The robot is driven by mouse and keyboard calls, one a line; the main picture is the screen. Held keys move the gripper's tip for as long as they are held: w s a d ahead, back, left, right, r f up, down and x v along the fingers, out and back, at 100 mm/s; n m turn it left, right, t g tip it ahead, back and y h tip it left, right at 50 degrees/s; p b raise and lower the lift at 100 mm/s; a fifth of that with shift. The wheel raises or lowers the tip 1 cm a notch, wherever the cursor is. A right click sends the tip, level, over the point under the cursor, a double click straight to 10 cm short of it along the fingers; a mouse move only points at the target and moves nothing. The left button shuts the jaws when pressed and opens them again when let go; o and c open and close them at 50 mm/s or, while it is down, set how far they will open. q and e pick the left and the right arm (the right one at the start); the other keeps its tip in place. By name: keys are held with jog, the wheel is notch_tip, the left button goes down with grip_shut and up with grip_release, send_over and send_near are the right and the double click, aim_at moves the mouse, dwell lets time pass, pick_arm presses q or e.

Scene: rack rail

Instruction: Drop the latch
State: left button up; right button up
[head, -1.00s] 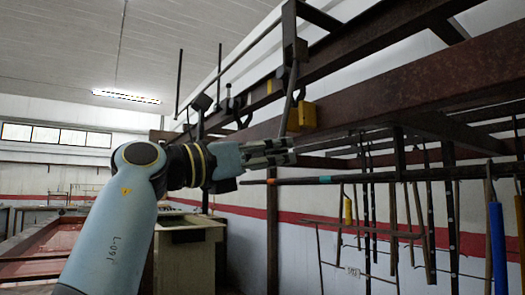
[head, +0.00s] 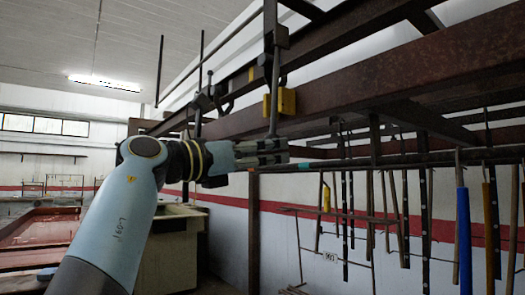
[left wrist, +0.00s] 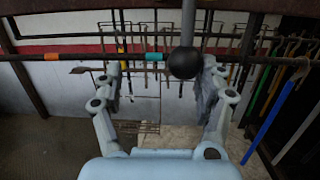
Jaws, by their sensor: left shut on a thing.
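The latch lever is a thin grey rod (head: 274,92) hanging nearly upright from a dark bracket on the rusty overhead rail. A yellow block (head: 287,102) sits beside it on the rail. In the left wrist view the rod ends in a black ball knob (left wrist: 185,64). My left gripper (head: 284,150) is at the rod's lower end and shut on the lever. In the left wrist view its fingers (left wrist: 163,80) stand on either side of the knob, with the knob nearer the right finger; contact is hard to make out. My right gripper is not in view.
A long dark horizontal bar (head: 400,160) runs just past my fingers to the right. Several rods and tools hang there, one with a blue sleeve (head: 463,240). Rusty beams (head: 420,85) lie close above. A bench cabinet (head: 165,245) stands below.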

pick_arm(q)
jog(key=shift+s+d+r+h, duration=0.25)
jog(key=shift+s+d+r, duration=0.15)
jog(key=shift+d, duration=0.3)
jog(key=shift+s+d+r+h, duration=0.25)
jog(key=shift+d+r, duration=0.2)
jog(key=shift+d, duration=0.25)
jog(key=shift+s+a, duration=0.1)
jog(key=shift+a, duration=0.15)
jog(key=r+p+v, duration=0.1)
jog(key=v, duration=0.5)
jog(key=shift+a+p, duration=0.3)
jog(key=shift+a, duration=0.05)
jog(key=shift+s, duration=0.1)
